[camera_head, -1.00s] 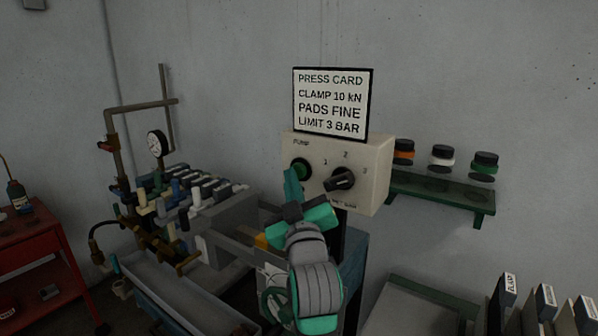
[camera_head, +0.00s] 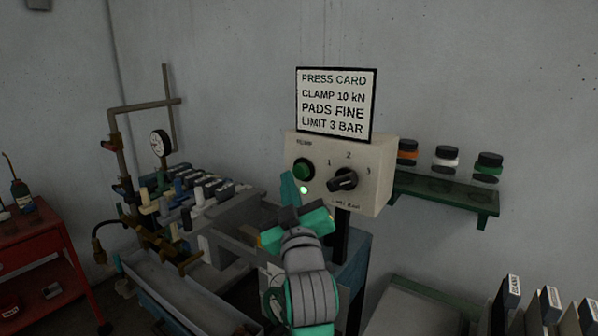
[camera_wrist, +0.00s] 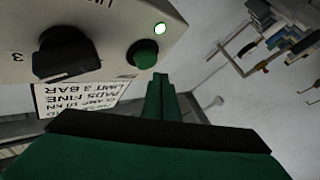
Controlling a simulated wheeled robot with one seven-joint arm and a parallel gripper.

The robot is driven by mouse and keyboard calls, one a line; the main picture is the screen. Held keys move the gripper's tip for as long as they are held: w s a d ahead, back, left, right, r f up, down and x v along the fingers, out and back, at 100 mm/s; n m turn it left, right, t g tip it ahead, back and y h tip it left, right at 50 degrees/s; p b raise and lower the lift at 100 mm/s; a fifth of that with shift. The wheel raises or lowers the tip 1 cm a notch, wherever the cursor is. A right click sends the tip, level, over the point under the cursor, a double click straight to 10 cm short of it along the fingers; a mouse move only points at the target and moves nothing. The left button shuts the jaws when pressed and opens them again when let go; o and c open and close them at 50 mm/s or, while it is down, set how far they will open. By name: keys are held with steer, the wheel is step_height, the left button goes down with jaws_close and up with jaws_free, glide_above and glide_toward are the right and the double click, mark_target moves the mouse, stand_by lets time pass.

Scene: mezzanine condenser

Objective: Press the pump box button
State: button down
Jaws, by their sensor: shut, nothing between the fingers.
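The pump box (camera_head: 372,172) is a cream box with a round green button (camera_head: 304,168) on the left of its face. A small lamp (camera_head: 304,190) below the button glows pale green. A black rotary knob (camera_head: 343,180) marked 1, 2, 3 sits to the right. My gripper (camera_head: 288,178) is shut and empty, its tip below and left of the button. In the wrist view the button (camera_wrist: 142,53), the lit lamp (camera_wrist: 160,29) and the knob (camera_wrist: 66,56) all show upside down. The shut fingers (camera_wrist: 160,82) appear apart from the button there.
A press card sign (camera_head: 336,101) stands above the box. A green shelf (camera_head: 444,196) with several jars is on the right wall. A manifold with valves and a gauge (camera_head: 160,143) stands at left, beyond a red cart (camera_head: 40,245). Upright binders stand at lower right.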

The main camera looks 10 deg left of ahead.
steer(key=shift+d, duration=0.35)
steer(key=s+a, duration=0.2)
steer(key=s, duration=0.3)
steer(key=shift+s+a, duration=0.2)
steer(key=shift+s, duration=0.1)
